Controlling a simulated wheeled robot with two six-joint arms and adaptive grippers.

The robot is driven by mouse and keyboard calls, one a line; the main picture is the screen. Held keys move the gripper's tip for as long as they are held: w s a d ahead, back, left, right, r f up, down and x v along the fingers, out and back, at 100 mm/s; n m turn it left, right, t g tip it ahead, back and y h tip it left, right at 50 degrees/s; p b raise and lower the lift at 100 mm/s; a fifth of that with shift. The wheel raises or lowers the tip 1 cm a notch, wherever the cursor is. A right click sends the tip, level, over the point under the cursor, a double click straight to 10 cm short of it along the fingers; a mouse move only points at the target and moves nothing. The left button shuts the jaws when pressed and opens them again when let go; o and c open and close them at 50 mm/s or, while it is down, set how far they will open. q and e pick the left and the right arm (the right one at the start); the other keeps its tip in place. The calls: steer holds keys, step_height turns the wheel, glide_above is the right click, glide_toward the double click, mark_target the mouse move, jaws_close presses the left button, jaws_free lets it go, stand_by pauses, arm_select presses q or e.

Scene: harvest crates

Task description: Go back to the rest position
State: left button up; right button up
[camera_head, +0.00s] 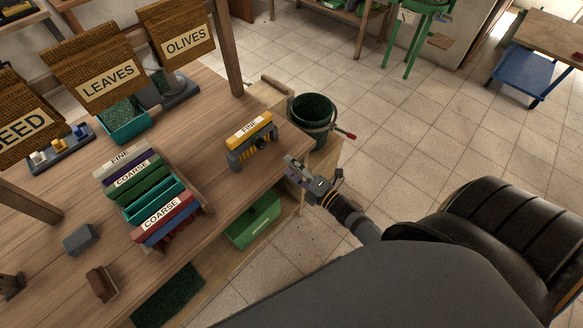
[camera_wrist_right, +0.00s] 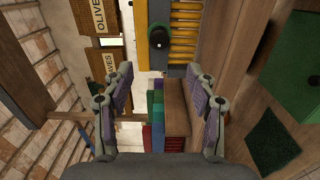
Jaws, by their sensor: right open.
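My right gripper (camera_head: 291,168) is at the right edge of the wooden bench, to the right of the yellow and grey unit labelled FINE. In the right wrist view its two fingers (camera_wrist_right: 160,82) stand wide apart with nothing held between them. Beyond the fingertips, the wrist view shows the yellow slats (camera_wrist_right: 185,35) of that unit and its dark round knob (camera_wrist_right: 159,38). My right arm comes in from the lower right of the head view. My left gripper does not show in either view.
The bench (camera_head: 215,105) carries a rack of coloured FINE and COARSE pieces (camera_head: 150,190), a teal bin (camera_head: 125,125), a grey block (camera_head: 80,239) and a brown block (camera_head: 101,283). A green bucket (camera_head: 312,110) stands beyond my right gripper. Tiled floor (camera_head: 430,120) lies open to the right.

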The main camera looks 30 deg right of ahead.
stand_by(0.5)
steer(key=s+d+f+m+g+h, duration=0.2)
steer(key=s+f+m, duration=0.15)
steer(key=f, duration=0.45)
steer(key=s+d+f+m+g+h, duration=0.2)
steer(key=s+d+f+m, duration=0.15)
steer(key=f, duration=0.45)
steer(key=s+d+f+m+g+h, duration=0.2)
steer(key=f+m, duration=0.2)
steer(key=f, duration=0.4)
steer(key=s+f+m+g, duration=0.5)
steer(key=s+f, duration=0.3)
steer(key=s, duration=0.5)
steer(key=s+f+m+g+h, duration=0.1)
steer(key=s+f+m+g, duration=0.3)
steer(key=s+f, duration=0.4)
steer(key=s+a+m, duration=0.1)
steer(key=s, duration=0.4)
steer(key=shift+s+m+g, duration=0.3)
steer(key=shift+g, duration=0.1)
